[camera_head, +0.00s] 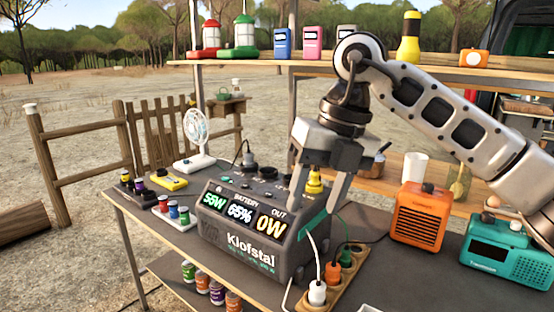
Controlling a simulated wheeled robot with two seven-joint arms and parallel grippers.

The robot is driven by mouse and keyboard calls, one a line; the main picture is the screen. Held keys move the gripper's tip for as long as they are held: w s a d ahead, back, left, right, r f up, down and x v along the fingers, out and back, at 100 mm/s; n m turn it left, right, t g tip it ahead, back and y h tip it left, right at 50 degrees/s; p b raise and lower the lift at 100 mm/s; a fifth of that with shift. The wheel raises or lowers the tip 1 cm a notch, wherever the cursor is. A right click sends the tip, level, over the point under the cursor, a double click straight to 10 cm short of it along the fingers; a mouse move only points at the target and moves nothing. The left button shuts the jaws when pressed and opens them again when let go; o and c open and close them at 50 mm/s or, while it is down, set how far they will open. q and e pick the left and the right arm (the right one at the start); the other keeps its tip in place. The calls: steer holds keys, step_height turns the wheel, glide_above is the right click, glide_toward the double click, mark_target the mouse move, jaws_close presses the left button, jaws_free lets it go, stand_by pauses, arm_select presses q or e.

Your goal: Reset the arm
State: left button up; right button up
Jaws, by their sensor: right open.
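My right arm comes in from the right of the head view. Its right gripper (320,190) points down, open, over the right end of the grey power station (222,243). Its fingers are spread with no object held between them. The power station is labelled Klofstal and its display reads 55W, 65% and 0W. I cannot tell whether the fingertips touch the station or its cables. My left gripper is not in view.
A wooden power strip (345,285) with plugs and cables lies right of the station. An orange heater-like box (420,216) and a teal radio (506,252) stand further right. A white fan (196,135) stands behind. A shelf (270,63) with lanterns crosses the back.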

steer(key=s+a+f+n+g+y, duration=0.1)
steer(key=s+a+f+g+y, duration=0.15)
steer(key=s+a+y, duration=0.35)
steer(key=s+a+f+n+g+y, duration=0.1)
steer(key=s+a+f+g+y, duration=0.1)
steer(key=s+a+g+y, duration=0.35)
steer(key=w+d+f+m+t+h, duration=0.1)
steer(key=w+d+f+m+t, duration=0.35)
steer(key=m+t, duration=0.95)
steer(key=w+d+f+m+t+h, duration=0.1)
steer(key=w+d+f+m+t, duration=0.3)
steer(key=m+t, duration=1)
steer(key=s+d+f+m+g+h, duration=0.3)
steer(key=s+f, duration=0.2)
steer(key=f, duration=0.2)
steer(key=s+d+f+m+g+h, duration=0.2)
steer(key=s+d+f+m+g, duration=0.1)
steer(key=f, duration=0.5)
steer(key=s+d+f+m+g+h+p, duration=0.1)
steer(key=s+d+f+m+g+h, duration=0.2)
steer(key=s+d+f+m, duration=0.2)
step_height(320, 180, down, 3)
steer(key=shift+s+f+h, duration=0.15)
steer(key=shift+s+h, duration=0.2)
steer(key=shift+s, duration=0.8)
